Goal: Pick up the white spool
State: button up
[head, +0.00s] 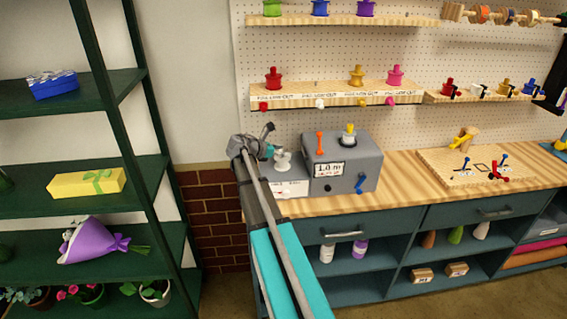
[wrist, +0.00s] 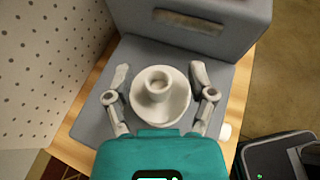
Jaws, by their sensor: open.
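The white spool (wrist: 174,104) stands upright on the low grey platform of the grey measuring machine, with its round hub facing my wrist camera. In the head view the white spool (head: 283,160) shows at the left end of the bench. My gripper (wrist: 158,78) is open, with one finger on each side of the spool. A gap shows between each finger and the spool's rim. In the head view my gripper (head: 267,142) is at the spool, partly overlapping its left side. The fingers' height against the spool is hard to tell.
The grey machine (head: 345,167), with a "1.0 m" label, an orange peg and a yellow spool on top, rises right beside the platform. A shelf (head: 345,90) with coloured spools hangs above. A wooden board (head: 440,168) lies on the bench's right. Green shelving (head: 150,95) stands left.

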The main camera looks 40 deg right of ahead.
aim_at(282, 150)
jog(key=shift+c, duration=0.2)
grip_shut()
dwell(0.3)
jog(key=shift+r, duration=0.15)
notch_tip(282, 150, up, 3)
jog(key=p, duration=0.3)
jog(key=s+a+r+p, duration=0.7)
jog(key=s+r+p, duration=0.2)
jog(key=s, duration=0.3)
jog(key=shift+r+p, duration=0.35)
jog(key=shift+p, duration=0.2)
jog(key=shift+s, duration=0.1)
